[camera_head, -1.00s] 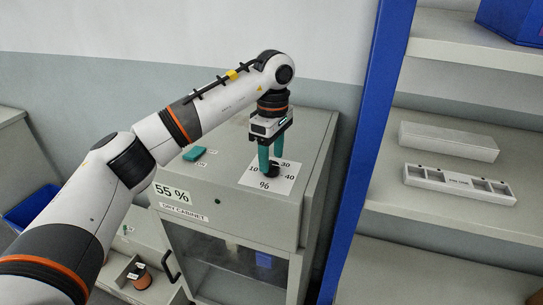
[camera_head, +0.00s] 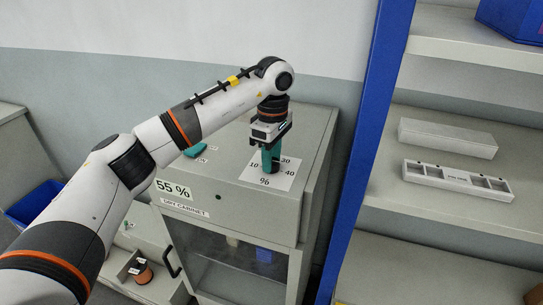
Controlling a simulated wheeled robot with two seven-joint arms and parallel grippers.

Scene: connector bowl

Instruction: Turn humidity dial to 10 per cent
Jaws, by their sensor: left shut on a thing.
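The humidity dial (camera_head: 270,168) is a small dark knob on top of the grey dry cabinet (camera_head: 232,203). It stands on a white scale plate (camera_head: 284,179) marked 10, 30, 40 and %. My left gripper (camera_head: 270,163) points straight down, its teal fingers shut on the dial. The fingers hide most of the dial, so its pointer cannot be read. A label reading 55 % (camera_head: 174,190) is on the cabinet's top edge. My right gripper is not in view.
A blue post (camera_head: 368,150) and grey shelves with a long white box (camera_head: 448,138) and a slotted tray (camera_head: 457,180) stand at right.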

